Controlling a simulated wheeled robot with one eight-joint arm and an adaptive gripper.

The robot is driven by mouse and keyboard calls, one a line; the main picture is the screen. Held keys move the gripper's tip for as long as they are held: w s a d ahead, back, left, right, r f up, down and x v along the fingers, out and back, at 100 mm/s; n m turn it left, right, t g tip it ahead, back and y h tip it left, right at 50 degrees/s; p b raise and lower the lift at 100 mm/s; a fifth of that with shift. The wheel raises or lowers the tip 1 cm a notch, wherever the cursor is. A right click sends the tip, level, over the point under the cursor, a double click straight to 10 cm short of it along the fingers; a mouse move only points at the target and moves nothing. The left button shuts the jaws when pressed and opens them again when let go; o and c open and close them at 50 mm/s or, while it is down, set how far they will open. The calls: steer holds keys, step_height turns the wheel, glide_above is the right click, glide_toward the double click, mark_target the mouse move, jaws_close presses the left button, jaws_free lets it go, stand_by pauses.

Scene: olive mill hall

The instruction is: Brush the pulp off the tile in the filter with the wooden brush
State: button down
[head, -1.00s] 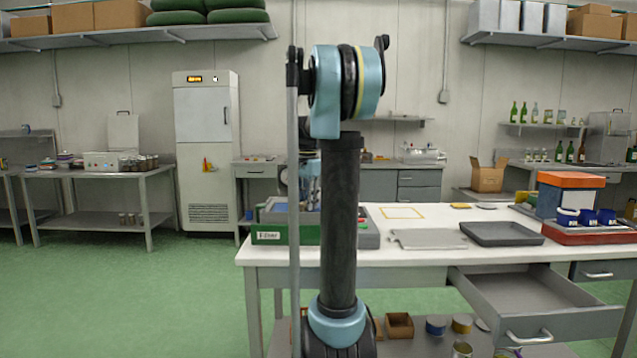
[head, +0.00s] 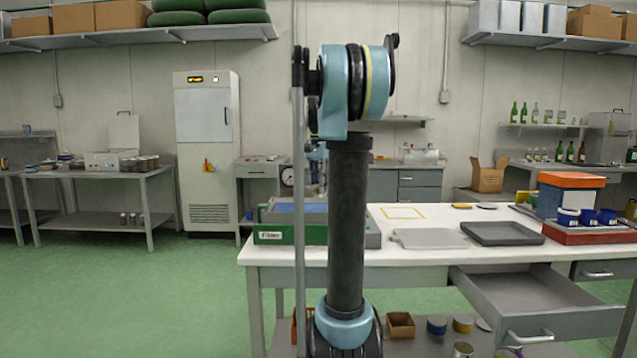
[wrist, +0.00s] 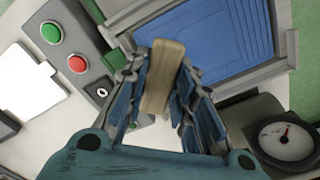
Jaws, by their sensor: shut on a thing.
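My gripper (wrist: 163,88) is shut on the wooden brush (wrist: 162,75), whose pale wooden handle shows between the fingers in the wrist view. The brush's bristles are not visible. The filter (wrist: 284,30) is a grey frame at the upper right of the wrist view, with the ribbed blue tile (wrist: 215,35) inside it. The brush is beside the tile's lower left edge in that picture; I cannot tell whether they touch. In the head view the filter (head: 281,234) has a green front on the table's left end, partly behind my arm. I cannot make out any pulp.
A panel with green (wrist: 51,32) and red (wrist: 77,63) buttons lies left of the filter, and a round gauge (wrist: 287,140) at lower right. A grey tray (head: 502,233) and a red crate (head: 590,236) stand on the table's right. A drawer (head: 535,297) hangs open below.

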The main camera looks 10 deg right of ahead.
steer(key=shift+r, duration=0.95)
